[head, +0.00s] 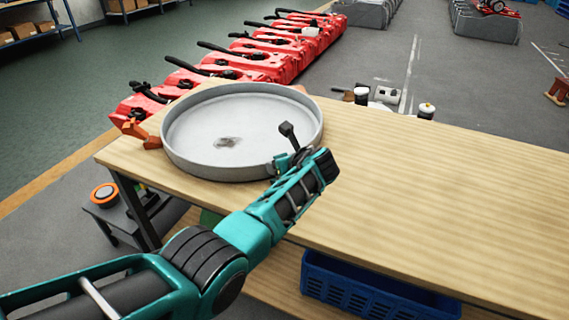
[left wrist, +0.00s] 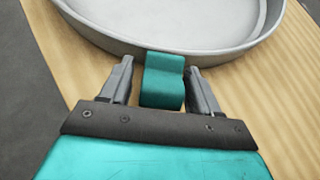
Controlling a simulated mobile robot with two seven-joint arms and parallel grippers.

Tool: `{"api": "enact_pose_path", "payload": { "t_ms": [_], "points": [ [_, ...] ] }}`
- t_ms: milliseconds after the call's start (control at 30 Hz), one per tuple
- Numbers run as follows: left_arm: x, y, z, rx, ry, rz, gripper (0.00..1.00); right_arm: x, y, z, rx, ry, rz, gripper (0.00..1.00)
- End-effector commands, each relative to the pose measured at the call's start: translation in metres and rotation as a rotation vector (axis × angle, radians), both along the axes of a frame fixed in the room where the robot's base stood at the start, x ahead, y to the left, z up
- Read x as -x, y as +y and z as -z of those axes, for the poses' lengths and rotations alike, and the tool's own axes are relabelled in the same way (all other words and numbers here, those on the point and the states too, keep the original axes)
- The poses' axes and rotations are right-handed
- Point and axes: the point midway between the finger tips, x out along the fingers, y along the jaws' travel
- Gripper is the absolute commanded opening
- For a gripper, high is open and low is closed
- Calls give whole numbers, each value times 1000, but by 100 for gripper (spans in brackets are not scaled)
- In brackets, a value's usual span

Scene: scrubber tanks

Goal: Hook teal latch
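The teal latch (left wrist: 163,82) is a small rounded block at the near outer wall of a round grey metal pan lid or tank rim (head: 240,95). The rim curves across the top of the left wrist view (left wrist: 170,45). My left gripper (left wrist: 160,70) is open, with one grey finger on each side of the latch and a narrow gap showing at both sides. In the head view my left gripper (head: 281,163) is at the rim's near right edge, and my wrist hides most of the latch there. My right gripper is out of view.
The rim rests on a wooden table (head: 430,190), which is clear to the right. An orange latch (head: 146,136) is on the rim's left side. Red machines (head: 245,62) stand in a row behind. A blue crate (head: 375,290) is below the table.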

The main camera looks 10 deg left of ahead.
Motion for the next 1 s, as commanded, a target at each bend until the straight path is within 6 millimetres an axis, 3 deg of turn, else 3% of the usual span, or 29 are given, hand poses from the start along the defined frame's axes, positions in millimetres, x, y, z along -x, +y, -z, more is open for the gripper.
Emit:
{"api": "enact_pose_path", "payload": {
  "t_ms": [467,700,1000],
  "points": [
    [9,-7,-10,2,0,2,66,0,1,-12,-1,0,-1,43],
    [37,-24,-35,3,0,3,66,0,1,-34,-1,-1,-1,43],
    [74,-47,-63,3,1,1,66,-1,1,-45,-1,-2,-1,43]
  ]
}}
